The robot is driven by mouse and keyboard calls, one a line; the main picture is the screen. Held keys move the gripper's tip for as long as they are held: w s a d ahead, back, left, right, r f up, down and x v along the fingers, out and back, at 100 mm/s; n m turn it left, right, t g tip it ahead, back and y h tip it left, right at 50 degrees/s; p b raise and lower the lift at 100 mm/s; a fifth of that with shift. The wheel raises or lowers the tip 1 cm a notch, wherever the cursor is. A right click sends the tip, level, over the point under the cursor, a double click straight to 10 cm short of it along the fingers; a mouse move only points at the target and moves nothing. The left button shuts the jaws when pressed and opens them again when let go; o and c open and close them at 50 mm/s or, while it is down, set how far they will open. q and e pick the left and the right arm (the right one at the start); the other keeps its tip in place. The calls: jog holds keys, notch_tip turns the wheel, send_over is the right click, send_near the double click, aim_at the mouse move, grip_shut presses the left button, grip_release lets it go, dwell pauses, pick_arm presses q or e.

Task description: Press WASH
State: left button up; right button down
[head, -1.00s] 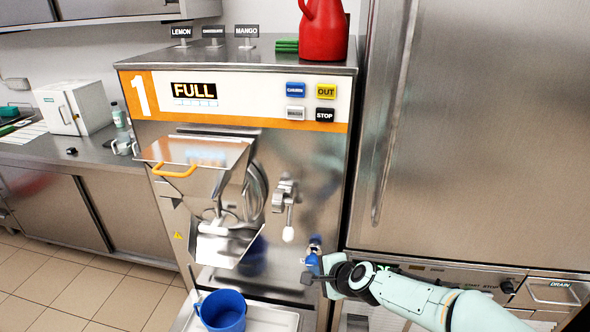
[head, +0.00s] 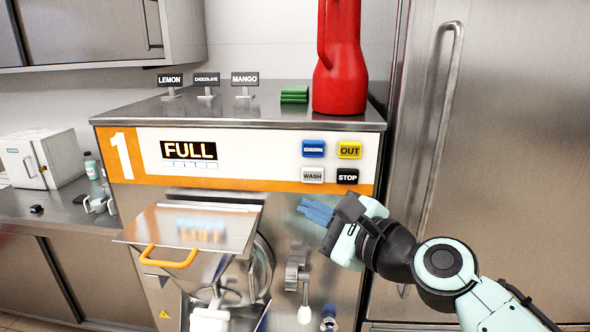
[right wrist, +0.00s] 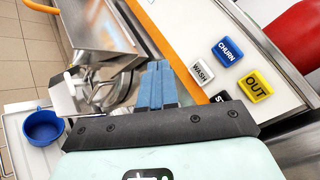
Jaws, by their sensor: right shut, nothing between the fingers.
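The WASH button (head: 313,175) is a grey-white key on the white front panel of machine 1, below the blue CHURN button (head: 313,149) and left of the black STOP button (head: 347,176). My right gripper (head: 303,208) is shut and empty, its blue fingers just below the WASH button and in front of the steel front; a gap to the button shows. In the right wrist view the WASH button (right wrist: 201,71) is right of the blue fingers (right wrist: 157,85), and STOP is partly hidden by my gripper. My left gripper is out of view.
The yellow OUT button (head: 349,150) is above STOP. The display (head: 189,150) reads FULL. A steel hopper lid with an orange handle (head: 170,257) juts out at lower left. A red jug (head: 340,70) stands on top. A blue container (right wrist: 43,127) shows low in the right wrist view.

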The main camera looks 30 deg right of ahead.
jog(key=shift+r, duration=0.1)
jog(key=shift+s, duration=0.2)
send_near(303, 176)
jog(key=shift+a+p+x, duration=0.1)
jog(key=shift+a+x, duration=0.1)
jog(key=shift+x, duration=0.6)
jog(key=shift+a+p+x, duration=0.15)
jog(key=shift+a+x, duration=0.05)
jog(key=shift+x, duration=0.6)
jog(key=shift+a+p+x, duration=0.1)
jog(key=shift+a+x, duration=0.1)
jog(key=shift+x, duration=0.6)
jog(key=shift+s, duration=0.1)
jog(key=shift+w+d, duration=0.2)
jog(key=shift+w, duration=0.1)
jog(key=shift+w+d, duration=0.3)
jog(key=shift+w, duration=0.1)
dwell(1.1)
jog(key=shift+s+a, duration=0.5)
jog(key=shift+s, duration=0.3)
